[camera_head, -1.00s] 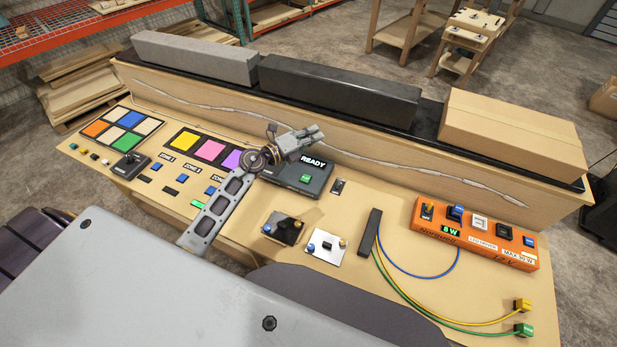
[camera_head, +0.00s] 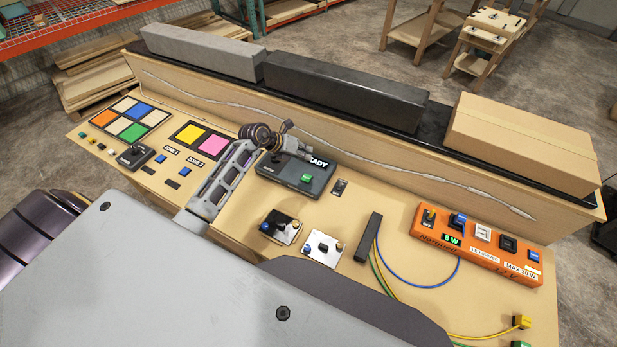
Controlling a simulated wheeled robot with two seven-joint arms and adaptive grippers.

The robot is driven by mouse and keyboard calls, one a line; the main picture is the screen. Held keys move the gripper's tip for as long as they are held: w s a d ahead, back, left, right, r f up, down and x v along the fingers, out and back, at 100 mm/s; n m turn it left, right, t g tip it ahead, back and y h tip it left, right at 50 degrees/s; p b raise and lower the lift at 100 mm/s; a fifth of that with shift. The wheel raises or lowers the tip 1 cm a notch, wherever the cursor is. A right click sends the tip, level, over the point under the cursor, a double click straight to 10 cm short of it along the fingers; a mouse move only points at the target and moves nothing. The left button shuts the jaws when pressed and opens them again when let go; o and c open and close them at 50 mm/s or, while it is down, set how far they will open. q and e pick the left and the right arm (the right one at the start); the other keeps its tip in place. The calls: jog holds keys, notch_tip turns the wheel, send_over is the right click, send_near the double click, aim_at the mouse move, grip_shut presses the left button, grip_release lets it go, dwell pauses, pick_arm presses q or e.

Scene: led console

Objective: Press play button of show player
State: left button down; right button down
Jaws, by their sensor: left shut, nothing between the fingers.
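The show player (camera_head: 330,183) is a dark grey box in the middle of the console. It has a display reading "READY", partly hidden now by my gripper, and a green button (camera_head: 306,178) on its front face. The green button is in plain view. My left gripper (camera_head: 300,152) is shut and empty over the player's back left part, apart from the green button in the picture. I cannot tell whether it touches the player. My right gripper is not in view.
Left of my arm are colour pads (camera_head: 132,119) and a joystick box (camera_head: 136,156). In front are small switch plates (camera_head: 322,248). The orange LED driver (camera_head: 475,246) and wires are at right. A raised back panel with a cardboard box (camera_head: 520,137) stands behind.

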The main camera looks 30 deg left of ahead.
pick_arm(q)
jog(key=shift+a+f, duration=0.1)
jog(key=shift+a, duration=0.05)
jog(key=shift+f, duration=0.2)
dwell(0.3)
jog(key=b, duration=0.6)
send_over(305, 176)
jog(key=shift+w+f, duration=0.1)
jog(key=shift+f, duration=2.85)
jog(key=shift+f+b, duration=0.55)
jog(key=shift+f, duration=0.65)
jog(key=shift+f+b, duration=0.3)
jog(key=shift+f, duration=0.65)
jog(key=shift+r, duration=0.1)
jog(key=shift+r+p, duration=0.8)
jog(key=shift+p, duration=0.05)
jog(key=shift+r, duration=0.1)
